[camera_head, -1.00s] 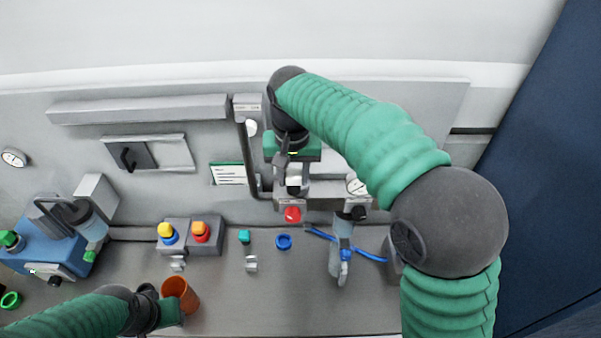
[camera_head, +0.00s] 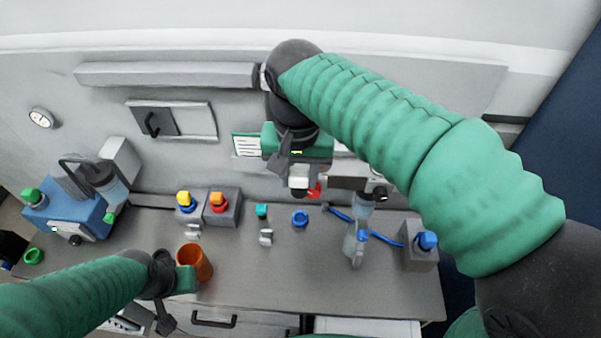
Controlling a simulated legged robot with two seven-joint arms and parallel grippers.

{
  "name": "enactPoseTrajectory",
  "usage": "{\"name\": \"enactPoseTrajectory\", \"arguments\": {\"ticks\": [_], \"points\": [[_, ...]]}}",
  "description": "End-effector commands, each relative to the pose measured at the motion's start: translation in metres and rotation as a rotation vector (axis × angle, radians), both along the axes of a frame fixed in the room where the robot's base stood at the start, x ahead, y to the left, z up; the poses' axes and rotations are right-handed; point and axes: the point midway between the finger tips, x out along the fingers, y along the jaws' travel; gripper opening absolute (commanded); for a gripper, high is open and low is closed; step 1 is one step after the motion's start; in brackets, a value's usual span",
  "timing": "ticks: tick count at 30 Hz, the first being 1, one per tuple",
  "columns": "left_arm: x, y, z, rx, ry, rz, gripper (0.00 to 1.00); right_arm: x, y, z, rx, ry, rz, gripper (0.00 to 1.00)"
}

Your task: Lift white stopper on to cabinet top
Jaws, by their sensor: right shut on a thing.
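The white stopper (camera_head: 299,178) is a small pale piece at the jaws of my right gripper (camera_head: 295,172). The gripper is shut on it and holds it in front of the grey back panel, above the bench. My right arm and the gripper's green body hide part of what lies behind. The grey cabinet top (camera_head: 310,265) spreads below, with drawers under its front edge. My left gripper (camera_head: 172,305) is at the lower left beside the orange cup (camera_head: 197,262); its jaws are too unclear to tell whether they are open.
Yellow (camera_head: 184,198) and orange (camera_head: 217,200) buttons sit on grey blocks. A blue machine (camera_head: 75,210) is at left. Bare bench lies right of the cup.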

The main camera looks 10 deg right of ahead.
Motion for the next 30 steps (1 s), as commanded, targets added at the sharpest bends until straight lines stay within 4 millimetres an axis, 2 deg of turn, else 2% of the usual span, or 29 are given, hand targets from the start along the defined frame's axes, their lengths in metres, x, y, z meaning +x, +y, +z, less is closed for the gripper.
{"name": "enactPoseTrajectory", "arguments": {"ticks": [1,16,30], "points": [[0.0,0.0,0.007,0.0,0.0,0.0,0.36,0.0,0.0,0.008,0.0,0.0,0.0,0.0],[0.0,0.0,0.041,0.0,0.0,0.0,0.36,0.001,0.0,0.043,0.0,0.0,0.0,0.0],[0.0,0.0,0.04,0.0,0.0,0.0,0.36,0.001,0.0,0.042,0.0,0.0,0.0,0.0]]}}
